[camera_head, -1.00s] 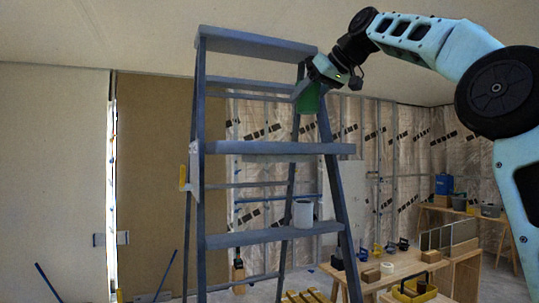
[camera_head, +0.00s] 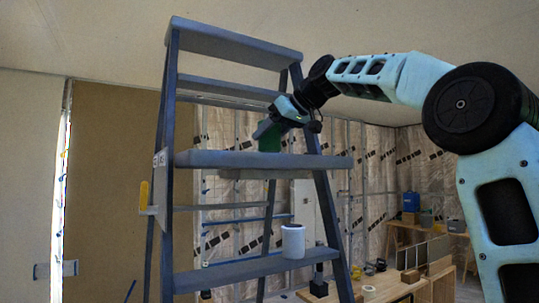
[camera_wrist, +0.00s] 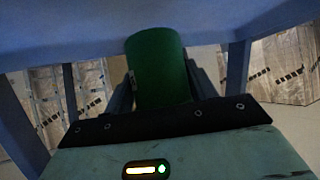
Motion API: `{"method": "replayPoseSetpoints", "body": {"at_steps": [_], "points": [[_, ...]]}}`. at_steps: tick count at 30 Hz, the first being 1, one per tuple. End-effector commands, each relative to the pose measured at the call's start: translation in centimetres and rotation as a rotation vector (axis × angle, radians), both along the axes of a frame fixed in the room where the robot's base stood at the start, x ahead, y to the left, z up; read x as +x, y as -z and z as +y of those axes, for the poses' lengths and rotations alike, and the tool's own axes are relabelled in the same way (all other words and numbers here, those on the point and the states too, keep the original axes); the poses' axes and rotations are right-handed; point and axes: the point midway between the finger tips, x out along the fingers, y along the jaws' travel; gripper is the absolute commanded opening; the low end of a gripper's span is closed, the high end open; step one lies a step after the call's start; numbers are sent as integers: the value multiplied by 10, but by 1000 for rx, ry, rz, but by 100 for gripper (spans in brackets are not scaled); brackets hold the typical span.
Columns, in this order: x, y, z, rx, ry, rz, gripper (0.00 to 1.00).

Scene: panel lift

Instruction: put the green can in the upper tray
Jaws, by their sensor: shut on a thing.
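The green can (camera_head: 270,138) is between the fingers of my gripper (camera_head: 268,130), just above the upper tray (camera_head: 225,159) of the blue-grey ladder. Its lower end appears close to the tray's surface; I cannot tell whether it touches. In the wrist view the green can (camera_wrist: 160,68) stands out in front of the gripper (camera_wrist: 162,92), with a dark finger on each side. A broad blue-grey ladder surface (camera_wrist: 60,35) spans the view behind it. The fingers partly hide the can in the head view.
A white can (camera_head: 293,242) stands on the lower tray (camera_head: 225,274). The ladder's top step (camera_head: 235,45) and a crossbar (camera_head: 225,88) are above the upper tray. A yellow item (camera_head: 144,195) is at the ladder's left side. A wooden workbench (camera_head: 385,288) stands at lower right.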

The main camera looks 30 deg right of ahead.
Motion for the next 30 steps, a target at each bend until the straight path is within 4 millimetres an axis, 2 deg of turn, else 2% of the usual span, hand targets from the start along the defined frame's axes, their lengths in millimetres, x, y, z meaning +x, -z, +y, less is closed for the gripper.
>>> {"method": "replayPoseSetpoints", "body": {"at_steps": [10, 23, 24, 25, 26, 30], "points": [[0, 36, 0, -1, 2, 0, 28], [0, 43, 0, -1, 0, -2, 28], [0, 42, 0, -1, 0, -1, 65], [0, 42, 0, -1, 0, -1, 73], [0, 41, 0, -1, 0, -1, 78], [0, 42, 0, -1, 0, -1, 78]]}}
